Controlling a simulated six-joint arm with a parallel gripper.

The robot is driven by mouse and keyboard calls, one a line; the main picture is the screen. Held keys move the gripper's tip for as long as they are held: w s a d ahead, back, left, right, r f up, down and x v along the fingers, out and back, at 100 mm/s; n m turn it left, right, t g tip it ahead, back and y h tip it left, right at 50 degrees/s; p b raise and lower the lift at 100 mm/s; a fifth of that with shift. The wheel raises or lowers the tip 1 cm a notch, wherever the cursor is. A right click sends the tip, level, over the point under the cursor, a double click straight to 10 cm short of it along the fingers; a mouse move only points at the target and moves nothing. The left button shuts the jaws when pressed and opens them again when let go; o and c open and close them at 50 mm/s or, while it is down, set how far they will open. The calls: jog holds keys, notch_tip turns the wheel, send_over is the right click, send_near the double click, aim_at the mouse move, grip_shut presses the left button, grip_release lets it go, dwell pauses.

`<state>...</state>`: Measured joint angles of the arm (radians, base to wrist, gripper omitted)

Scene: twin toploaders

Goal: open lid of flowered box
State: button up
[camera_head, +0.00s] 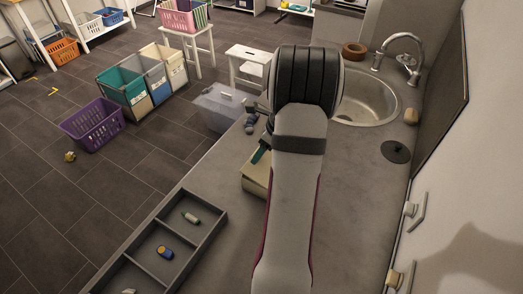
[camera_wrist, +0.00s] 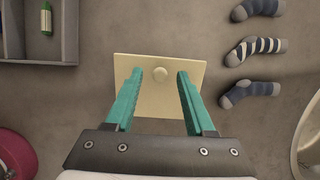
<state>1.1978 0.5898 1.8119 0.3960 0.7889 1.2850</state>
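A cream box (camera_head: 254,184) stands on the counter, partly hidden behind my arm in the head view. No flower pattern can be made out on it. In the wrist view its flat cream lid (camera_wrist: 159,106) lies beneath my gripper and looks closed. A small round knob (camera_wrist: 160,74) sits on the lid. My gripper (camera_wrist: 159,72) is open, with one teal finger on each side of the knob and a gap on both sides. Its height above the lid is hard to tell. One teal finger (camera_head: 260,153) shows over the box in the head view.
Several striped socks (camera_wrist: 254,47) lie right of the box in the wrist view. A grey divided tray (camera_head: 213,230) with small items lies on the counter's near left. A sink (camera_head: 365,96) is at the back right. Bare counter (camera_head: 350,200) lies right of my arm.

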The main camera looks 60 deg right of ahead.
grip_shut()
dwell(1.3)
